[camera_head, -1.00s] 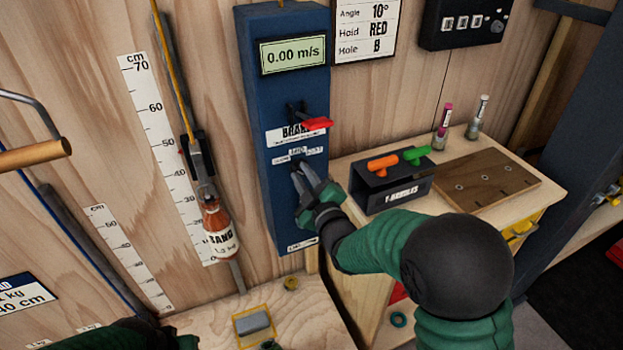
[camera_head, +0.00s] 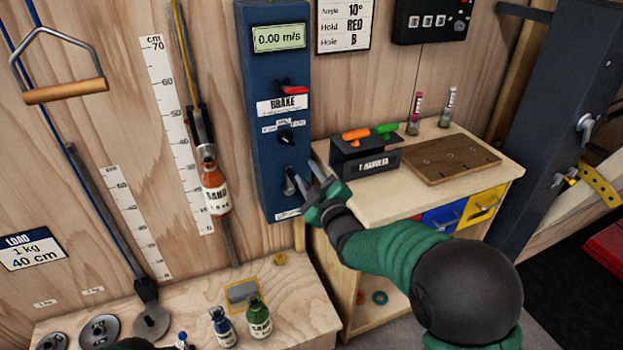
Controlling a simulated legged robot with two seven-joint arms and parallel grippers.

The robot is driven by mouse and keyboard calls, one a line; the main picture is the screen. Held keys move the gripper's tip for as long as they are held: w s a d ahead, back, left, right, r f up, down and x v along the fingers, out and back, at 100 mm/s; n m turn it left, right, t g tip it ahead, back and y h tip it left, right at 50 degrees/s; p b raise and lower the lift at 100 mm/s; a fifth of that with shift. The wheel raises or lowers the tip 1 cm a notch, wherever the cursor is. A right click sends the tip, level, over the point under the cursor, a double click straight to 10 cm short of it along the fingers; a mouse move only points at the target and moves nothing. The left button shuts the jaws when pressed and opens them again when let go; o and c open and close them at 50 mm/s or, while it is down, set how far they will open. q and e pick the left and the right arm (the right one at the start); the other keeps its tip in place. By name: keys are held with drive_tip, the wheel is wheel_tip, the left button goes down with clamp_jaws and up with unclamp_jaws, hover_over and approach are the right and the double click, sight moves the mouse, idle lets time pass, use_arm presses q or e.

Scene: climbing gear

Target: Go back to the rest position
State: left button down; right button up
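My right gripper (camera_head: 304,174) is in front of the lower part of the blue control box (camera_head: 262,110). Its two fingers point up and stand apart, with nothing seen between them. A dark knob (camera_head: 285,138) on the box shows clear above the fingertips. A lower fitting on the box is partly hidden behind the fingers, and I cannot tell whether they touch it. My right arm comes in from the lower right. Only a small dark piece, likely of my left arm, shows at the bottom edge; the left gripper's fingers are out of view.
A side bench (camera_head: 440,190) on the right bears a T-handle holder (camera_head: 365,163) and a wooden board (camera_head: 450,160). Bottles, including a green one (camera_head: 258,318), and metal discs (camera_head: 100,330) stand on the lower bench. A sand bottle (camera_head: 216,190) hangs on the wall.

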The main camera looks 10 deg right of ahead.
drive_tip(key=s+d+f+m+g+h+p, duration=0.1)
drive_tip(key=s+d+f+m+g+p, duration=0.1)
drive_tip(key=s, duration=0.9)
drive_tip(key=s+d+f+m+g+h+p, duration=0.1)
drive_tip(key=s+d+f+m+g+p, duration=0.2)
drive_tip(key=s+g, duration=0.5)
drive_tip(key=s+d+f+m+g+h+p, duration=0.1)
drive_tip(key=s+d+f+m+g+p, duration=0.2)
drive_tip(key=s, duration=1.1)
drive_tip(key=f+m+g+p, duration=0.1)
drive_tip(key=m+g+p, duration=0.1)
drive_tip(key=m+p, duration=0.1)
drive_tip(key=shift+s+d+f+m+h+p, duration=0.2)
drive_tip(key=shift+s+d+m+h+p, duration=0.1)
drive_tip(key=shift+h+p, duration=0.15)
